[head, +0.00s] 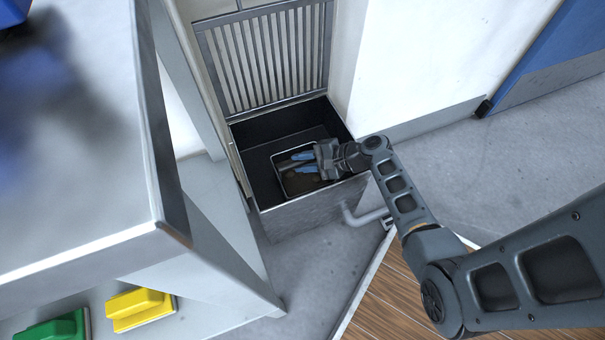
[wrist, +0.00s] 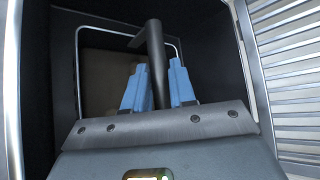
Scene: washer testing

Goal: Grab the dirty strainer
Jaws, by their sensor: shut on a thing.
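The dirty strainer (head: 296,184) is a rectangular basket with a thin pale rim and a brownish, dirty-looking inside. It is down in the dark basin in the head view, and it also shows in the wrist view (wrist: 100,80). A dark grey bar, which looks like its handle (wrist: 157,62), stands between the blue fingers. My gripper (head: 298,162) reaches into the basin from the right. Its blue fingers (wrist: 158,85) are shut on this handle. The gripper body hides part of the strainer, and I cannot tell whether the strainer touches the basin floor.
The metal basin (head: 310,209) has dark inner walls close around the strainer. An upright slatted grate (head: 267,55) stands behind it. A grey counter (head: 75,150) is at the left, with yellow (head: 140,308) and green (head: 55,328) items below. A pipe (head: 366,216) runs at the basin's right.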

